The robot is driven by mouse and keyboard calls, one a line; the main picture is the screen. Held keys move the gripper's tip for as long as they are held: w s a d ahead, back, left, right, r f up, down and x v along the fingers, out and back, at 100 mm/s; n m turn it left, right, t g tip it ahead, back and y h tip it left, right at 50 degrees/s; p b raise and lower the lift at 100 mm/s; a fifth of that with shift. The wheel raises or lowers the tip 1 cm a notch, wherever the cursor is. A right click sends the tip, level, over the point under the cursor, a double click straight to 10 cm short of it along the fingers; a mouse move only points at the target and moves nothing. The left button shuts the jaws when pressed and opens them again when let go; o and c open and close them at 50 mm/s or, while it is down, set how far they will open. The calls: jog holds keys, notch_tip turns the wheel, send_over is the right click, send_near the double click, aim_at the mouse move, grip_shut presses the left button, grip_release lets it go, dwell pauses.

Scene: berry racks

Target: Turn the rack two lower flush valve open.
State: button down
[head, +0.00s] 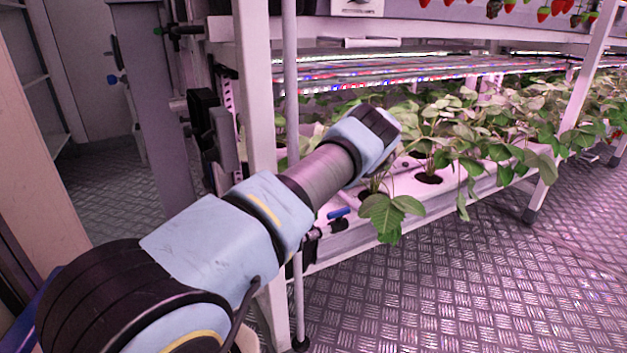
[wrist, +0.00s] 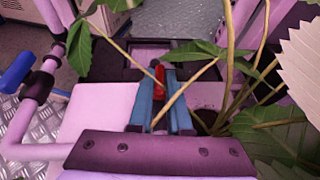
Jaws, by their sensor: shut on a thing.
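My gripper (wrist: 160,92) shows in the wrist view with two blue fingers close together. A small red piece (wrist: 160,73) sits between the fingertips, and the fingers are shut on it. I cannot tell whether it is a valve handle; a thin stem crosses in front. In the head view my fingers are hidden behind my wrist, at the end of the rack's plant trough. A valve with a blue lever (head: 338,212) sits on the pipe at the trough's end, below my wrist. A blue lever also shows at the left edge of the wrist view (wrist: 16,70), apart from my fingers.
Strawberry plants (head: 480,130) with leaves and stems fill the white trough (head: 455,196) and hang around my gripper. A white rack post (head: 262,110) and a thin vertical pipe (head: 291,100) stand beside my arm. Red berries (head: 545,14) hang above. The patterned floor (head: 450,290) is clear.

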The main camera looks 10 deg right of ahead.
jog(key=c, duration=0.9)
grip_release()
jog(key=shift+o, duration=0.2)
jog(key=shift+s+r+p, duration=0.1)
jog(key=shift+p, duration=0.2)
